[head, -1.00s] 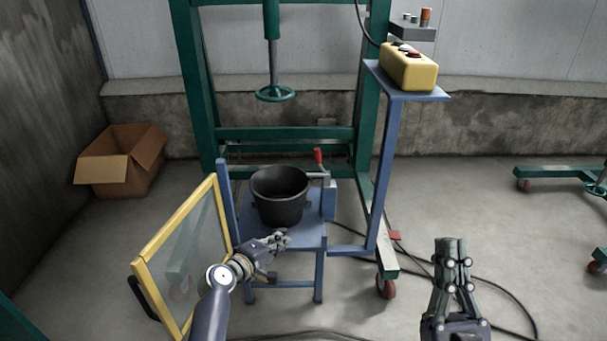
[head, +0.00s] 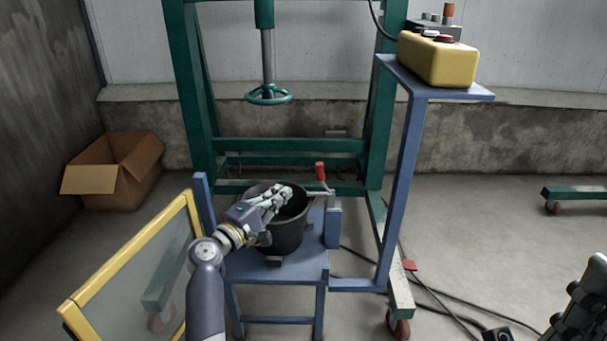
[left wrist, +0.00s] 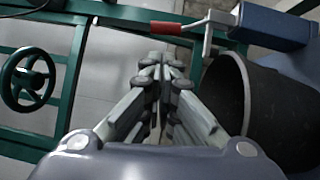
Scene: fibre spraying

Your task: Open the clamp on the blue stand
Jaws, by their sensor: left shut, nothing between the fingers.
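The blue stand (head: 310,262) holds a black bucket (head: 288,238). The clamp (head: 321,172) is at the stand's right side, with its red handle upright and its metal arm reaching toward the bucket rim. In the left wrist view the clamp's red handle (left wrist: 166,28) lies ahead of the fingertips, beside the bucket (left wrist: 275,115). My left gripper (head: 286,192) is shut and empty above the bucket, left of the clamp and apart from it. It also shows in the left wrist view (left wrist: 160,62).
A yellow-framed clear panel (head: 135,255) stands left of the stand. A green frame with a handwheel (head: 268,95) rises behind. A yellow control box (head: 437,60) sits on a blue post at right. A cardboard box (head: 112,180) and floor cables (head: 440,305) lie around.

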